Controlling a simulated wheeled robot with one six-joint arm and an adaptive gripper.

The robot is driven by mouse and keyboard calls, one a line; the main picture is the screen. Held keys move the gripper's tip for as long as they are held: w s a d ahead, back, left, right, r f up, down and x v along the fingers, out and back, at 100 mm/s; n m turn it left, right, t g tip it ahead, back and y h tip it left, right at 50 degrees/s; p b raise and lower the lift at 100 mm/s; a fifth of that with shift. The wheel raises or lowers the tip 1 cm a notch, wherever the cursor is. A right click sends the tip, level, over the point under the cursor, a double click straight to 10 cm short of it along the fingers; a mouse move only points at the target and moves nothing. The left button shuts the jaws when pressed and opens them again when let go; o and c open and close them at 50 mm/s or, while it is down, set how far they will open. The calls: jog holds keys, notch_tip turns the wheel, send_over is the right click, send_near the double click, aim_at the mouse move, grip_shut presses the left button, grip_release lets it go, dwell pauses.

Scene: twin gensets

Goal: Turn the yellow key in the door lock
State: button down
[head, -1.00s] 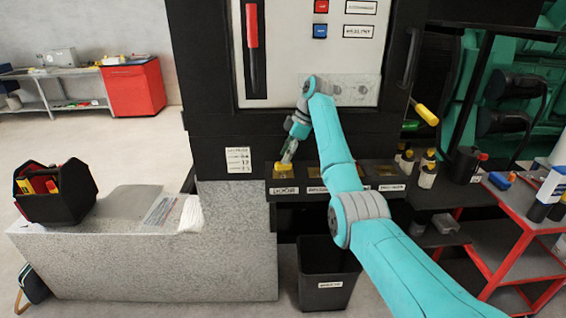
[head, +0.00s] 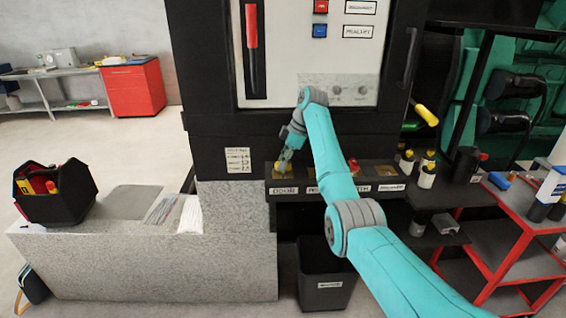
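The yellow key seems to be the small yellow piece (head: 291,164) in the leftmost slot of a dark shelf below the cabinet; its shape is too small to make out. The label under that slot seems to read "DOOR". My gripper (head: 284,163) points down at this slot, its fingertips right at the yellow piece. I cannot tell whether the fingers are closed on it. Two small round lock-like fittings, one at left (head: 335,91) and one at right (head: 362,91), sit on the cabinet's light panel above, partly near my arm. Which is the door lock is unclear.
The dark shelf (head: 388,188) has more labelled slots, partly hidden by my arm. A black bin (head: 325,283) stands below. A grey block (head: 150,265) with a black toolbox (head: 55,195) is at left. Bottles and a red cart (head: 505,245) crowd the right.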

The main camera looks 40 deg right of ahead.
jog(key=m+t+h, duration=0.1)
jog(key=m, duration=0.3)
jog(key=shift+m, duration=0.4)
jog(key=m+t+h, duration=0.1)
jog(key=m+h, duration=0.1)
jog(key=m, duration=0.2)
jog(key=shift+m, duration=0.3)
jog(key=m+h, duration=0.2)
jog(key=m, duration=0.2)
jog(key=shift+m, duration=0.3)
jog(key=m, duration=0.2)
jog(key=m+h, duration=0.1)
jog(key=m, duration=0.1)
jog(key=shift+g+h, duration=0.3)
jog(key=shift+g, duration=0.1)
jog(key=c, duration=0.9)
grip_release()
jog(key=shift+c, duration=0.2)
jog(key=shift+r, duration=0.1)
